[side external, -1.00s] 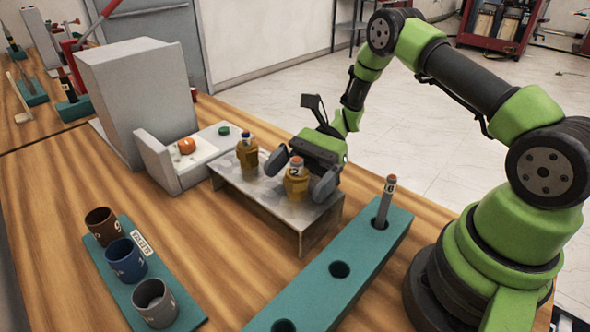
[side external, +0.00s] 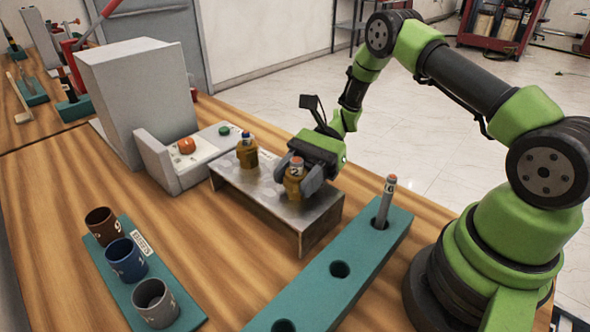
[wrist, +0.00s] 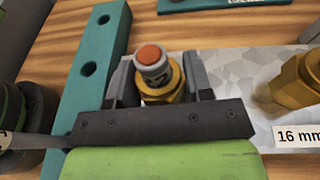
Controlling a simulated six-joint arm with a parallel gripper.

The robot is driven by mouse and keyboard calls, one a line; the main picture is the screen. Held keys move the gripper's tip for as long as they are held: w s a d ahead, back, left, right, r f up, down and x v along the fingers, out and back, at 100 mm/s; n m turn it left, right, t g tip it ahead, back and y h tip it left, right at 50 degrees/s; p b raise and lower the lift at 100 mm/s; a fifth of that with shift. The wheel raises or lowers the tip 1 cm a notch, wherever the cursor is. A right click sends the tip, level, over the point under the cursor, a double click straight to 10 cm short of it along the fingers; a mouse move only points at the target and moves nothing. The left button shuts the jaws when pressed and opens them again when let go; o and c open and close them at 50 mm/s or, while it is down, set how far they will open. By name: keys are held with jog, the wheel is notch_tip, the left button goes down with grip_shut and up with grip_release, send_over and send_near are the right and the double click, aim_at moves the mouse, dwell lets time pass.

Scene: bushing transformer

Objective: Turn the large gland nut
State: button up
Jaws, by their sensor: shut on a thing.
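A brass gland nut (side external: 293,188) stands upright on the low grey metal stand (side external: 250,205), at its end nearer my base. A grey pin with an orange top (side external: 296,163), marked 2, rises from its middle. My gripper (side external: 297,179) is shut on this nut, one finger on each side. The wrist view shows the nut (wrist: 163,92) between the fingers, its lower part hidden by the gripper body. A second brass nut (side external: 247,157) stands apart at the stand's other end. It also shows in the wrist view (wrist: 297,82), by a "16 mm" label.
A teal rack (side external: 310,295) with holes, one holding a grey pin (side external: 384,203), lies in front of the stand. A grey box with a panel bearing an orange button (side external: 186,146) and green button (side external: 224,131) is behind. Cups stand on a teal board (side external: 190,318) at left.

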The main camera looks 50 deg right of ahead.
jog(key=shift+n+g, duration=0.4)
jog(key=shift+g, duration=0.1)
jog(key=shift+n+g+h, duration=0.3)
jog(key=shift+n+g, duration=0.3)
jog(key=shift+g, duration=0.2)
jog(key=o, duration=1.4)
jog(key=shift+o, duration=0.2)
jog(key=shift+v, duration=3)
jog(key=shift+w, duration=0.1)
